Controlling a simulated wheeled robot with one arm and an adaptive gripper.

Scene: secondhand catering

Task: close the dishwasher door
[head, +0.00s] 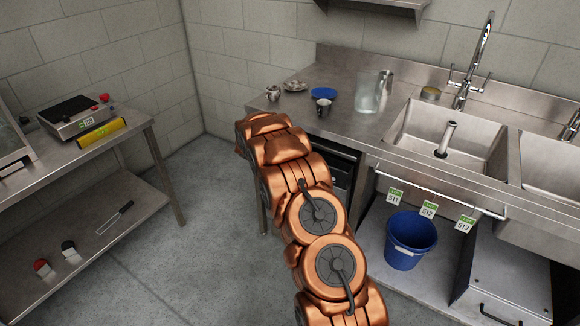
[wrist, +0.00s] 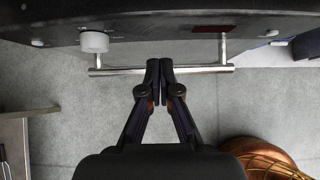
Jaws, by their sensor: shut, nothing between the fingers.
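The dishwasher (head: 343,168) is a dark unit under the left end of the steel counter in the head view. My copper arm hides most of its front, so how far its door stands open is unclear there. In the wrist view the dark door panel (wrist: 160,25) runs across the top, with a steel bar handle (wrist: 115,71). A pale round knob (wrist: 94,41) and a dark red strip (wrist: 213,29) sit on the panel. My gripper (wrist: 160,66) is shut and empty, its fingertips overlapping the middle of the handle; I cannot tell whether they touch.
A blue bucket (head: 409,240) stands under the sink, right of my arm. A steel table (head: 70,160) stands left. Grey floor (head: 215,220) between is clear.

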